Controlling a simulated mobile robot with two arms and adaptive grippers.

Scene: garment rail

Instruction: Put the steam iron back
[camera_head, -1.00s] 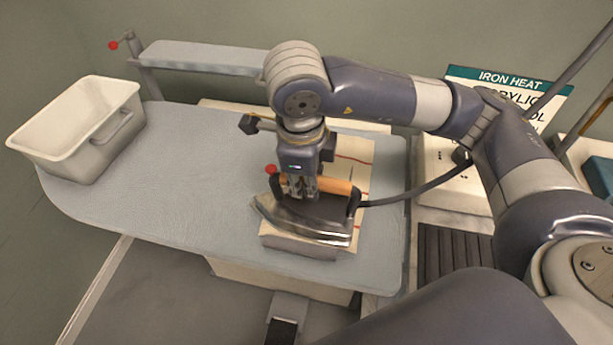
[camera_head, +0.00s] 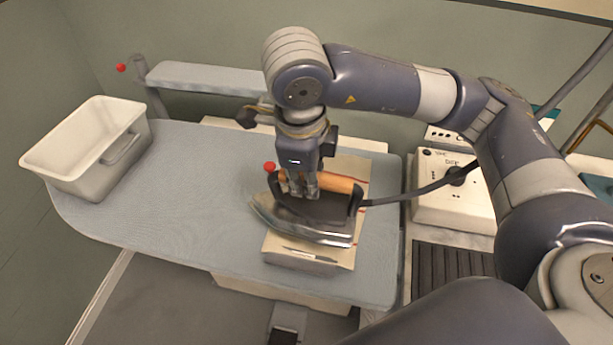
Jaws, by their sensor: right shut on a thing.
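The steam iron (camera_head: 312,217) has a dark body, a shiny metal soleplate edge and an orange handle. My right gripper (camera_head: 299,188) comes down from above and is shut on the iron's handle. The iron looks slightly raised, but I cannot tell the gap beneath it for certain. A dark cord runs from the iron's right end. My left gripper is not in view.
A white basket (camera_head: 92,150) stands at the board's left end. A narrow sleeve board (camera_head: 205,80) is behind. At right are a cream box with a dark knob (camera_head: 450,200) and a dark ribbed mat (camera_head: 452,274). The board's left middle is clear.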

